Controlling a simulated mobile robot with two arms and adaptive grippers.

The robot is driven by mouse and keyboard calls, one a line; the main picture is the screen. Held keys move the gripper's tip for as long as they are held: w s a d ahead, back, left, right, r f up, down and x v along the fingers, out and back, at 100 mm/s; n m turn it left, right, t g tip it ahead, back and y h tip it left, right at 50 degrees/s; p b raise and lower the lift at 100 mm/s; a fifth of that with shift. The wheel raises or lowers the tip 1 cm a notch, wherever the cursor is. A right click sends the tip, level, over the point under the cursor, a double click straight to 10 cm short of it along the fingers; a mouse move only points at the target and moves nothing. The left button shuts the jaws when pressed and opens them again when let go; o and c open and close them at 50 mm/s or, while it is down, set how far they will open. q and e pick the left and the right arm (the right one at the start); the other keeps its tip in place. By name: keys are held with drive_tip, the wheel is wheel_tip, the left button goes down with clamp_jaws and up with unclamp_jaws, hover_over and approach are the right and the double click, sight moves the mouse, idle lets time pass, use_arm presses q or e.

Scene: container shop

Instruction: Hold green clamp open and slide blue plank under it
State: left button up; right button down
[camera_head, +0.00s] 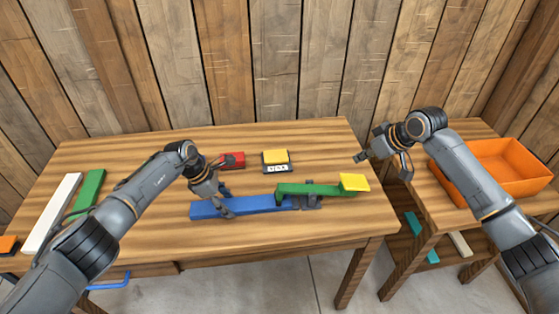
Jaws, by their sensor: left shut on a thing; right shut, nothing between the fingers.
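The blue plank (252,205) lies flat on the wooden table, its right end at the grey base (309,203) of the green clamp. The clamp's green lever (318,190) lies nearly level, with a yellow pad (354,182) at its right end. Whether the plank's end is under the lever's jaw or just beside it, I cannot tell. My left gripper (226,205) is shut on the blue plank near its left-middle part. My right gripper (376,157) is shut and empty, above the table's right edge, up and right of the yellow pad and apart from the clamp.
Behind the plank are a red block (232,159) and a yellow-topped scale (275,161). White (53,212) and green (88,188) planks lie at the left. An orange bin (508,165) stands on a side table at the right. A gap separates the tables. The front right tabletop is clear.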

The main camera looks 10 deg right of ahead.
use_arm(q)
drive_tip(key=o, duration=1.2)
drive_tip(key=shift+w+d+r, duration=0.1)
drive_tip(key=shift+d+r, duration=0.05)
drive_tip(key=shift+o, duration=0.9)
